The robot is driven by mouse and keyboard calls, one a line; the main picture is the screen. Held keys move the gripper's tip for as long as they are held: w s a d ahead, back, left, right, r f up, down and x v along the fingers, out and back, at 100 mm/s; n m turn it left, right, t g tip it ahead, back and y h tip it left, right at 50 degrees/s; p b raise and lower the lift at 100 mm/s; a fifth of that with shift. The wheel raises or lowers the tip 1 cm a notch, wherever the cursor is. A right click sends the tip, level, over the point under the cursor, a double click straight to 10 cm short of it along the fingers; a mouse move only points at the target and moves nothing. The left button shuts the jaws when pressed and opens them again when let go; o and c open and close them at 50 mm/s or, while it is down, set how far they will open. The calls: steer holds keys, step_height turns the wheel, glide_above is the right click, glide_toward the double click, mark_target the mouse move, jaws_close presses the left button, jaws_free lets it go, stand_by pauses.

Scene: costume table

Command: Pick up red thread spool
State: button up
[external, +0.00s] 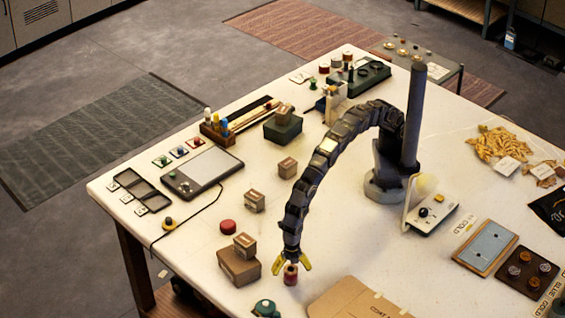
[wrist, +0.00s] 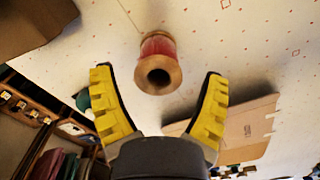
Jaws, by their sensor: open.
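The red thread spool (external: 291,275) stands upright on the white table near its front edge. It has tan ends and red thread, and it also shows in the wrist view (wrist: 158,46), with its holed end facing the camera. My gripper (external: 292,265) is open right at the spool in the external view. In the wrist view its two yellow fingers (wrist: 160,85) are spread wide, with the spool centred ahead of the gap between them. Nothing is held. I cannot tell whether a finger touches the spool.
Stacked cardboard boxes (external: 239,265) stand just left of the spool. A green round item (external: 265,308) and a flat cardboard piece (external: 355,300) lie near the front edge. A red round item (external: 227,226) sits further left.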

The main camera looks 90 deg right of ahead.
mark_target(291, 275)
step_height(291, 275, down, 3)
steer(key=shift+w, duration=0.1)
steer(key=c, duration=1.2)
steer(key=shift+o, duration=0.2)
